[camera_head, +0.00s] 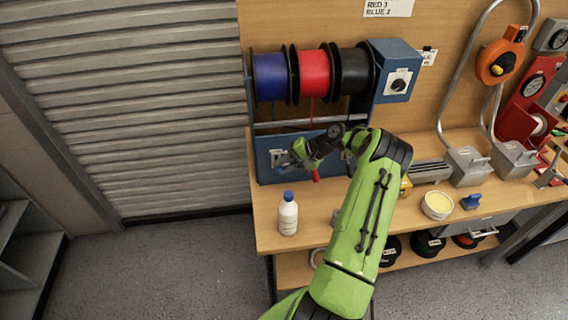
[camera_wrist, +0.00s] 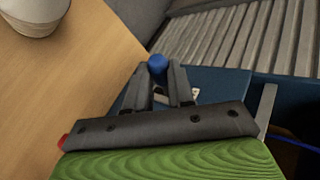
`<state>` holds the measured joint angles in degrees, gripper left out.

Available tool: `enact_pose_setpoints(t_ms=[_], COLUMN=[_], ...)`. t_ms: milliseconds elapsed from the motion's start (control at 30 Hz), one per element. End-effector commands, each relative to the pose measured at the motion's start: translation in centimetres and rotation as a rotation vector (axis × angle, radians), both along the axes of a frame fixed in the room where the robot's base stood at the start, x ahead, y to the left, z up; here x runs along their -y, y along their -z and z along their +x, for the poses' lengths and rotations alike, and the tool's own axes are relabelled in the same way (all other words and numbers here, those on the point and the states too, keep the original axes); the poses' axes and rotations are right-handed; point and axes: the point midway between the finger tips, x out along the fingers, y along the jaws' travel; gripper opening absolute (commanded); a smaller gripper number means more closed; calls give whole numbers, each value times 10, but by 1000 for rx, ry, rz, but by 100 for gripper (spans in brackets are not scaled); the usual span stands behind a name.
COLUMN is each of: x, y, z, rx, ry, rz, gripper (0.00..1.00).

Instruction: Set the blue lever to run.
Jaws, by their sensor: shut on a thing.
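The blue lever's round knob (camera_wrist: 157,68) shows in the wrist view between the fingertips of my gripper (camera_wrist: 158,82). The two fingers are closed in on it from both sides. The lever's shaft is hidden behind the fingers. In the head view my gripper (camera_head: 284,162) is at the front of the blue panel (camera_head: 264,146) below the wire spools. A small pale label (camera_head: 278,156) shows on the panel beside it. A red-tipped lever (camera_head: 315,176) shows just below my gripper. I cannot read the lever's setting.
A white bottle with a blue cap (camera_head: 288,216) stands on the bench in front of the panel. Blue, red and black spools (camera_head: 312,74) hang above. A blue box with a black dial (camera_head: 398,82) is at their right. A pale bowl (camera_head: 437,205) sits farther right.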

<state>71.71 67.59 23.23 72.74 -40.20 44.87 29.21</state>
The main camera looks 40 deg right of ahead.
Motion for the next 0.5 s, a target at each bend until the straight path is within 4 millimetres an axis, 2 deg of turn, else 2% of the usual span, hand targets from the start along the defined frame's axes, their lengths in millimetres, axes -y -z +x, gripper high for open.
enact_pose_setpoints(t_ms=[267,300,433,500], x=[0,0,0,0], y=[-1,-1,-1,-1], z=[0,0,0,0], rx=[1,2,2,2], ry=[1,0,0,0], rz=[0,-1,-1,-1], gripper=[0,27,47,48])
